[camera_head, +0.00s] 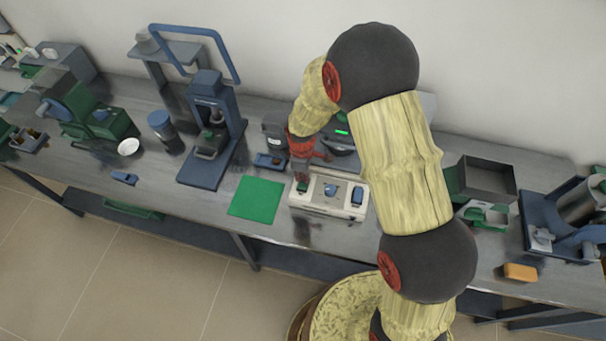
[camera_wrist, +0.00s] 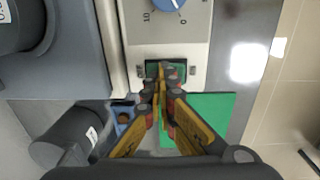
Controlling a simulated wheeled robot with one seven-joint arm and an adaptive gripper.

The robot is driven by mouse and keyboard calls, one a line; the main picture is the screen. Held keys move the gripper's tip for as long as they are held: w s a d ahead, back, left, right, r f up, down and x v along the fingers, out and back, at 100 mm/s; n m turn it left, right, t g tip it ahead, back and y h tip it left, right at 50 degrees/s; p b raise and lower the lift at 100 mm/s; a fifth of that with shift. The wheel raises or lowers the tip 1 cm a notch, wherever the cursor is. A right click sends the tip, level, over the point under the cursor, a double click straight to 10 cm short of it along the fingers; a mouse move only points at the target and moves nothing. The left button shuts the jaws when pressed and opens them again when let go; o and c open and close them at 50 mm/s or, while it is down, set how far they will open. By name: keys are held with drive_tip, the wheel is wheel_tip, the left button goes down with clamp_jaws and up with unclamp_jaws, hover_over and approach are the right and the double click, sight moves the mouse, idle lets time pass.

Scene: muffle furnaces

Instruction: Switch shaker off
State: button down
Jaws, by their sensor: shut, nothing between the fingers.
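A white box-shaped device with a grey top panel (camera_head: 325,207), which fits the shaker, stands near the bench's front edge. Its blue dial (camera_wrist: 168,4) has a scale marked 0 and 10 in the wrist view. A green rocker switch in a dark frame (camera_wrist: 152,69) sits below the dial there. My gripper (camera_wrist: 163,85) is shut and empty, with its fingertips over this switch and partly hiding it. I cannot tell whether they touch it or which way it is tipped. In the head view my gripper (camera_head: 302,182) points down at the device's left end.
A green mat (camera_head: 257,199) lies left of the device. A blue press-like stand (camera_head: 211,130) is farther left. Dark equipment stands close behind my gripper. A grey open box (camera_head: 487,180) and an orange block (camera_head: 520,272) are to the right.

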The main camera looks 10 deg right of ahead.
sight(303, 186)
drive_tip(key=shift+s, duration=0.15)
drive_tip(key=shift+s+a, duration=0.3)
drive_tip(key=shift+s, duration=0.3)
wheel_tip(303, 186, up, 14)
drive_tip(key=s+p, duration=0.1)
drive_tip(key=p, duration=0.2)
drive_tip(key=shift+s+a, duration=0.35)
drive_tip(key=shift+s, duration=0.05)
drive_tip(key=shift+w+f+b, duration=0.1)
drive_tip(key=shift+f+b, duration=0.1)
drive_tip(key=shift+b, duration=0.25)
drive_tip(key=b, duration=0.7)
drive_tip(key=shift+w+d+r+t, duration=0.3)
drive_tip(key=shift+w+d+t, duration=0.1)
